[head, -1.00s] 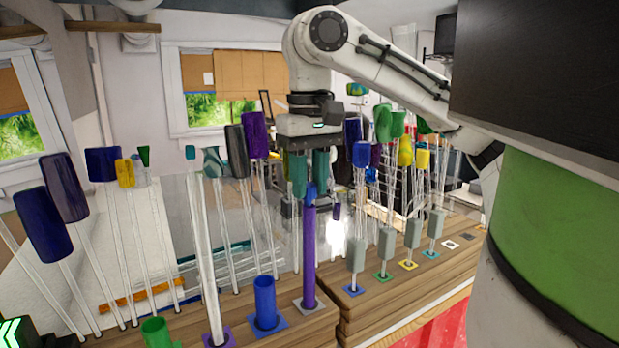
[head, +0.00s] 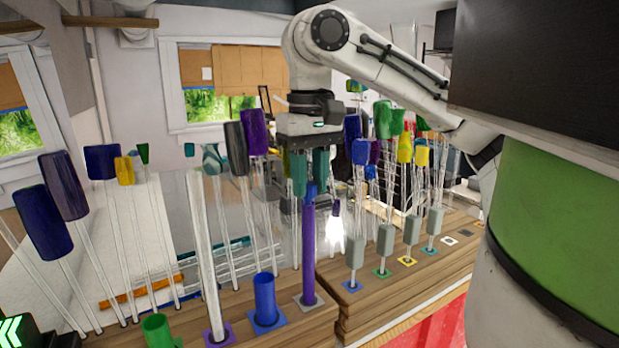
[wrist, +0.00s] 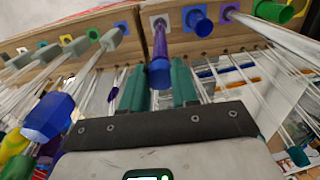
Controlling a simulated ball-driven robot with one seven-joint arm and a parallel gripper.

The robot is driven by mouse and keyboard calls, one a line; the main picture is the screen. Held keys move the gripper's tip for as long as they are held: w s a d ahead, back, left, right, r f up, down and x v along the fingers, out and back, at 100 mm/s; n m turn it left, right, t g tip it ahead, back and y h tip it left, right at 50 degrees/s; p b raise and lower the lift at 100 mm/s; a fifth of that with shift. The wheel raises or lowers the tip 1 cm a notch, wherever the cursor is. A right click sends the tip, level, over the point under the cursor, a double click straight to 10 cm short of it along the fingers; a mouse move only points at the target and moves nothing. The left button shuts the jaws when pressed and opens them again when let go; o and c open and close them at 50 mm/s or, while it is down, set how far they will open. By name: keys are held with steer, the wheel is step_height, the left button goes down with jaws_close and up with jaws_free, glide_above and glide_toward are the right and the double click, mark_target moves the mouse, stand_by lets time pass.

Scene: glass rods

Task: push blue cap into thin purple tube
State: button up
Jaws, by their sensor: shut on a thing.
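The thin purple tube (head: 308,252) stands upright on a small grey square at the wooden block's right edge. It also shows in the wrist view (wrist: 160,42). The blue cap (head: 311,190) is at the tube's top end, in line with it; in the wrist view the cap (wrist: 159,74) faces me. My gripper (head: 310,180) comes down from above, with one teal finger on each side of the cap. It is shut on the cap. How deep the cap sits in the tube is hard to tell.
A wider, short blue tube (head: 265,298) stands just left, and a tall clear rod (head: 203,255) stands beyond it. A green tube (head: 158,330) is at the front. Several capped rods crowd both sides. Grey-bodied rods (head: 385,240) stand on the right block.

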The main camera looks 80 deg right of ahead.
mark_target(311, 185)
steer(key=shift+f, duration=0.7)
stand_by(0.6)
steer(key=o, duration=0.7)
steer(key=shift+o, duration=0.2)
steer(key=shift+r, duration=0.1)
step_height(311, 185, up, 3)
steer(key=p, duration=0.2)
steer(key=shift+p, duration=0.35)
step_height(311, 185, up, 8)
steer(key=shift+s, duration=0.15)
stand_by(0.5)
